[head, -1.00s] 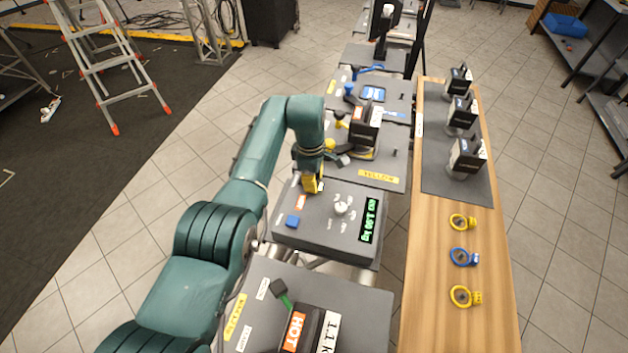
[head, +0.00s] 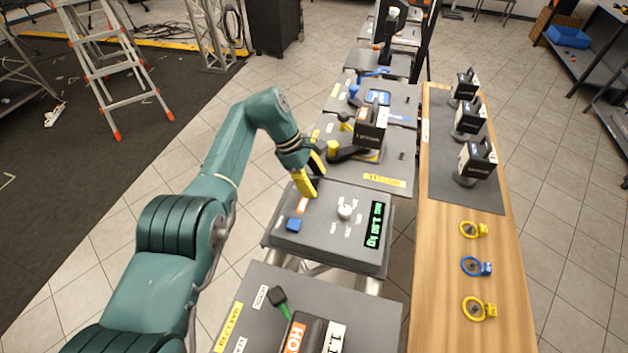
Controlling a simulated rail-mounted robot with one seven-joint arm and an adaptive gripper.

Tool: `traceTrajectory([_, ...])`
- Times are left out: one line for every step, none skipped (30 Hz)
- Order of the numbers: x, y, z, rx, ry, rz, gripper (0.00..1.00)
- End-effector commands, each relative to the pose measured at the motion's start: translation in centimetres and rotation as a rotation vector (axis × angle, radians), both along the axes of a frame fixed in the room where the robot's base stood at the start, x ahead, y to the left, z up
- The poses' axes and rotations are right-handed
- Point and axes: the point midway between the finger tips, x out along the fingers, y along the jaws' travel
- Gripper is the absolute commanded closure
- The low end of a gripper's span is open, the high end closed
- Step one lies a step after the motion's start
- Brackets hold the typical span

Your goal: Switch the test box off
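The test box (head: 320,250) is a dark grey box at the middle of the head view. My gripper (head: 312,180) is over the box's far left corner, beyond the orange label and apart from the knob. Its yellow-tipped fingers look spread, with nothing seen between them. Whether a fingertip touches the box is unclear.
A grey panel with a black HOT-labelled block (head: 312,335) and a green-stemmed lever (head: 282,300) lies in front. Behind stands a panel with a black unit (head: 370,128). The wooden bench (head: 450,270) at right holds yellow and blue rings and several black-and-white units.

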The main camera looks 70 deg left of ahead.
Motion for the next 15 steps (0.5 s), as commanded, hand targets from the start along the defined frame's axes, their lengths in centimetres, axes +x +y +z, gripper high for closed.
traceTrajectory([0.0,0.0,0.1,0.001,-0.001,0.000,0.41])
traceTrajectory([0.0,0.0,0.1,0.001,-0.001,0.000,0.41])
traceTrajectory([0.0,0.0,0.1,0.001,-0.001,0.000,0.41])
traceTrajectory([0.0,0.0,0.1,0.001,-0.001,0.000,0.41])
traceTrajectory([0.0,0.1,0.2,0.002,-0.001,0.000,0.41])
traceTrajectory([-0.1,0.2,0.5,0.002,-0.002,0.000,0.41])
traceTrajectory([-0.1,0.3,0.7,0.003,-0.003,0.001,0.41])
traceTrajectory([-0.3,0.4,1.1,0.004,-0.003,0.001,0.41])
traceTrajectory([-0.5,0.6,1.7,0.004,-0.002,0.001,0.41])
traceTrajectory([-0.7,0.8,2.3,0.004,-0.003,0.001,0.41])
traceTrajectory([-0.9,1.0,2.9,0.005,-0.003,0.002,0.41])
traceTrajectory([-1.2,1.2,3.7,0.004,-0.003,0.001,0.41])
traceTrajectory([-1.4,1.4,4.3,0.004,-0.003,0.001,0.41])
traceTrajectory([-1.6,1.5,4.8,0.004,-0.002,0.002,0.41])
traceTrajectory([-1.8,1.7,5.4,0.003,-0.002,0.002,0.41])
